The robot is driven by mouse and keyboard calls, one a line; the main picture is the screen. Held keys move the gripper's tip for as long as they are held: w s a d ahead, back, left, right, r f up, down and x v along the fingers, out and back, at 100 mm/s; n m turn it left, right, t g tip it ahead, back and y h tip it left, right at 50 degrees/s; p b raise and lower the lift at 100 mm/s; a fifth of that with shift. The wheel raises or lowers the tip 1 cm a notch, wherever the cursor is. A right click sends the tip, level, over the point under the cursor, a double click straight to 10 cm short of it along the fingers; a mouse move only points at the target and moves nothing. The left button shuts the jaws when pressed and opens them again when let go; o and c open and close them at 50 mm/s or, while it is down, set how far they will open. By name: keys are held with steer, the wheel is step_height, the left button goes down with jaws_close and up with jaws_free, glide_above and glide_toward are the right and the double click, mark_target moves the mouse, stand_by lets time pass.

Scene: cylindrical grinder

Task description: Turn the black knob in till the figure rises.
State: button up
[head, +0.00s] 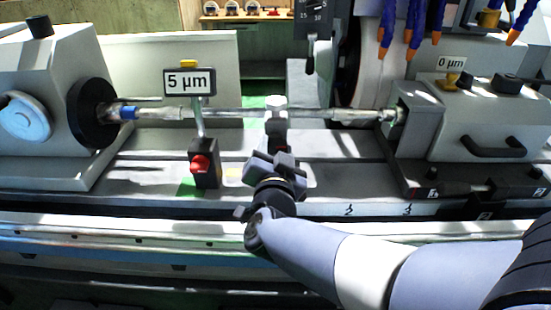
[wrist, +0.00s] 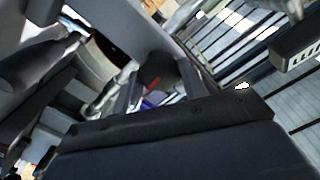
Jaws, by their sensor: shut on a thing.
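My gripper (head: 276,160) is at the front of the grey steady rest (head: 275,116) in the middle of the machine bed. In the wrist view its jaws are closed on a dark knob (wrist: 158,74), which I take for the black knob. The jaws and wrist hide most of the knob in the head view. A sign reading 5 µm (head: 189,82) stands left of the gripper, on a post with a red knob (head: 200,164) on its base. A second sign, reading 0 µm (head: 450,63), stands on the right-hand housing.
A long shiny workpiece (head: 240,113) runs between the left headstock (head: 50,90) and the right tailstock (head: 470,118), just behind my gripper. Blue coolant hoses (head: 413,20) hang at the upper right. The bed front (head: 130,222) is clear at left.

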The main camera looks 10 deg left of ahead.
steer(key=shift+m+b, duration=0.55)
steer(key=shift+m, duration=0.25)
steer(key=o, duration=1)
steer(key=shift+s, duration=0.1)
steer(key=v, duration=1)
steer(key=shift+s, duration=0.3)
